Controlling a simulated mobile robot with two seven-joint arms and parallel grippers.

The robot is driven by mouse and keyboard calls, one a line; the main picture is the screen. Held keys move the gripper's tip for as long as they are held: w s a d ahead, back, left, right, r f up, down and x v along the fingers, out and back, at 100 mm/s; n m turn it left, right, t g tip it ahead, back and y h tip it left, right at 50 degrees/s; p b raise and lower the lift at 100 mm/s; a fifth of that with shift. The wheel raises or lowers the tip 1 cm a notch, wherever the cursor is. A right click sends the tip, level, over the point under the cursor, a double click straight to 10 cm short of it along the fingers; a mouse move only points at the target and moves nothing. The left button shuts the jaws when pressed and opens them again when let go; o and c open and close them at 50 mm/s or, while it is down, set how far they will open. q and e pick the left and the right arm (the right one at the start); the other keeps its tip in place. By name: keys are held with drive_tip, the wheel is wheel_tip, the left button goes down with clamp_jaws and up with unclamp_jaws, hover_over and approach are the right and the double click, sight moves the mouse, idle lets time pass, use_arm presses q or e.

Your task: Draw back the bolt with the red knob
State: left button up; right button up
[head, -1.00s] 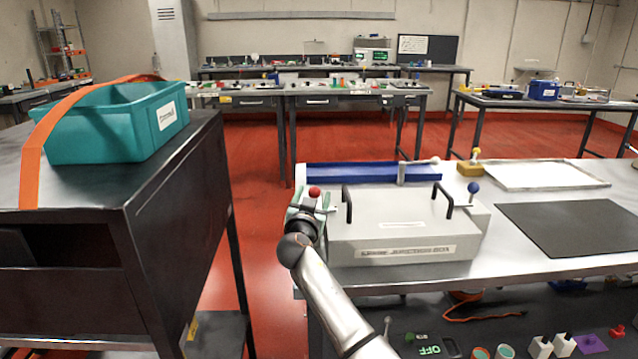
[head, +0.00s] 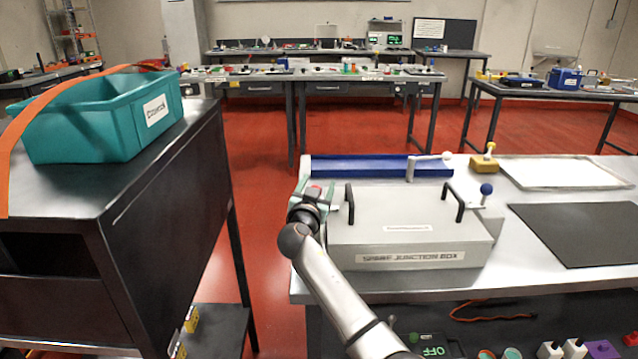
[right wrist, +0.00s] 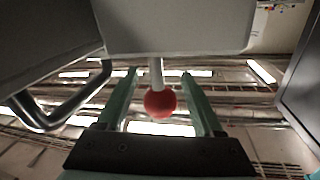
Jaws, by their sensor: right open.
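The red knob (head: 316,188) sits at the left end of the grey junction box (head: 385,242). In the right wrist view the knob (right wrist: 160,103) is a red ball on a pale stem that runs to a light grey body. My right gripper (head: 315,193) is at the knob, its green fingers open. In the right wrist view the fingers (right wrist: 160,88) stand on either side of the knob, with a gap on each side. In the head view the fingers partly hide the knob. My left gripper is not in view.
The box has two black handles (head: 350,203) on top. A blue knob (head: 486,189) is at its right end, and a yellow-knobbed block (head: 483,163) stands behind. A blue tray (head: 370,167) lies at the back. A dark mat (head: 580,232) lies on the right.

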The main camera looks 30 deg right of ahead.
clamp_jaws()
idle(0.6)
idle(0.9)
